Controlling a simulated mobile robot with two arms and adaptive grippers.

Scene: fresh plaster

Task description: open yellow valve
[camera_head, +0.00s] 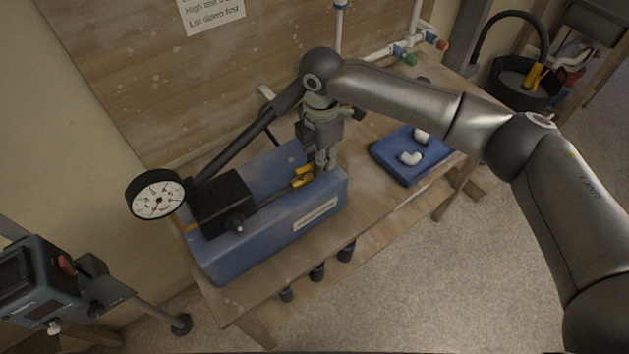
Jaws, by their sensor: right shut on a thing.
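The yellow valve (301,177) shows as a small yellow handle inside the blue trough-shaped unit (262,247) on the wooden bench. My right gripper (323,168) points down from above at the right end of this unit, with its fingertips at the yellow handle. It is shut on the handle, and its fingers hide part of it. A thin rod runs from the handle to a black block (223,203) in the unit. A round white pressure gauge (157,194) with a black rim stands at the unit's left end. My left gripper is not in view.
A blue tray (385,155) with white pipe elbows lies to the right on the bench (366,213). A black bucket (523,95) is at the upper right. A blue-grey device (38,283) stands at the lower left.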

